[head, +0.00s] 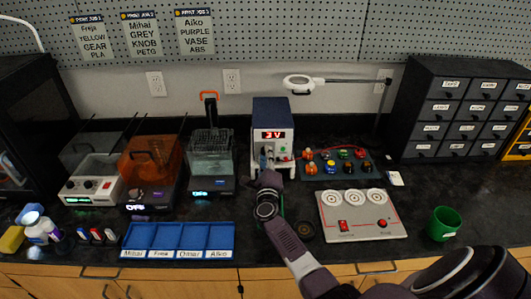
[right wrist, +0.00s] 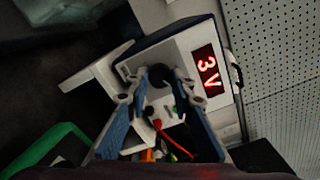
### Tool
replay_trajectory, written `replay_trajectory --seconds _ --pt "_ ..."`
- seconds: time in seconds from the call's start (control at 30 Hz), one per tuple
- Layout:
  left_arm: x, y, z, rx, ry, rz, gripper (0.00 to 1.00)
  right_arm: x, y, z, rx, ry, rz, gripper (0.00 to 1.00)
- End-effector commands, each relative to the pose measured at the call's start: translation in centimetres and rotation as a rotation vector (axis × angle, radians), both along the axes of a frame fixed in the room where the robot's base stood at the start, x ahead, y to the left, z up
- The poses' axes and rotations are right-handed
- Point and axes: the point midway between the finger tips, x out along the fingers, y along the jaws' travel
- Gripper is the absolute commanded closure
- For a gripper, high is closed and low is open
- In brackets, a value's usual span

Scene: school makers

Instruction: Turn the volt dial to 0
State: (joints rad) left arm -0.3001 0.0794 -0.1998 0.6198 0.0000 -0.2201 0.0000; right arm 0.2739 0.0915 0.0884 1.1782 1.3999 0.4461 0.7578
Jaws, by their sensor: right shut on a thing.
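The power supply (head: 273,112) is a blue-cased box with a white front, standing at the back middle of the bench. Its red display (head: 272,134) reads 3 V; the display also shows in the right wrist view (right wrist: 207,70). The volt dial (right wrist: 159,76) is a dark round knob on the front panel. My right gripper (right wrist: 158,90) reaches to the panel with its two fingers shut on the dial, one on each side. In the head view my right gripper (head: 272,165) hides the dial. My left gripper is not in view.
Red and green jacks with a red lead (right wrist: 172,138) are close to the fingers. A board of coloured buttons (head: 335,168) is right of the supply, a green cup (head: 443,223) farther right.

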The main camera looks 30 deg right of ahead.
Motion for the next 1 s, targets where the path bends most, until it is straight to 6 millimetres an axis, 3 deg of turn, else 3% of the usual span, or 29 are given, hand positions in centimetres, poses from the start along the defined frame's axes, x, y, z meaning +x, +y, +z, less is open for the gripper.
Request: replay_trajectory --seconds 1.0 --pt "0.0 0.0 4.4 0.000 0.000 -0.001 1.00 0.0 0.2 0.1 -0.761 0.470 0.004 1.00"
